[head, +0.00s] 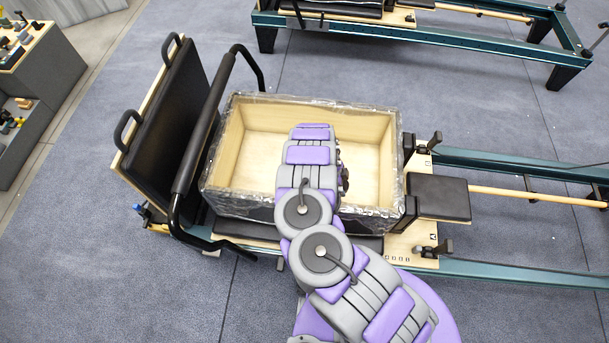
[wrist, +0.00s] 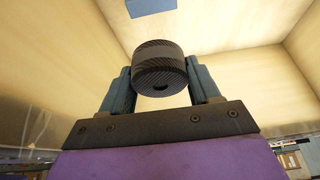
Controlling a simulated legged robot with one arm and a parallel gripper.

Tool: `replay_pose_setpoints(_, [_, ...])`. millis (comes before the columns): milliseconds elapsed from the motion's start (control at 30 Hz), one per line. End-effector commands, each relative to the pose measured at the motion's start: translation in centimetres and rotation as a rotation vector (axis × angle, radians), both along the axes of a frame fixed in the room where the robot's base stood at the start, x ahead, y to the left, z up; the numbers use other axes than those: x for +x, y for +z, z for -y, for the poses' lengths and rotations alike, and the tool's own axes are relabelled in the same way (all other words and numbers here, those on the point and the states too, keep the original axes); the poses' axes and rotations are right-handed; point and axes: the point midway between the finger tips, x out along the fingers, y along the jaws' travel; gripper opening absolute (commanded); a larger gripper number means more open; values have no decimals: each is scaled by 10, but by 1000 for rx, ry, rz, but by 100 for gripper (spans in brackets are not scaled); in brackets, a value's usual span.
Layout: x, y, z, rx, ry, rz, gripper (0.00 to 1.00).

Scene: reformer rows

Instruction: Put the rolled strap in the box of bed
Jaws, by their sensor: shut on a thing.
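The rolled strap (wrist: 160,70) is a dark ribbed roll in the wrist view. My gripper (wrist: 160,88) is shut on it, with one finger on each side. The box (head: 250,145) is a large open box with pale wooden inner walls and a dark, shiny outer covering, sitting on the bed (head: 452,196). In the head view my arm reaches over the box's near wall, and my gripper end is over the box's opening. Pale walls surround the strap in the wrist view. The fingers and most of the strap are hidden behind my arm in the head view.
A black padded board (head: 175,125) and a black bar (head: 205,125) stand left of the box. Another bed (head: 400,32) is at the back. A grey shelf (head: 38,85) with small items is at far left. The floor between is clear.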

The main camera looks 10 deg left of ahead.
Motion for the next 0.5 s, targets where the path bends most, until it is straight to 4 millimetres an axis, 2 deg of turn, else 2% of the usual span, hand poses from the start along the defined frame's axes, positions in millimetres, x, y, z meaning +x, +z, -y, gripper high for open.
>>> replay_pose_setpoints(233, [-1,-13,64,4,-263,1,31])
replay_pose_setpoints(333, [0,-12,77,4,-328,-1,31])
replay_pose_setpoints(500, [2,-10,84,-1,-372,2,31])
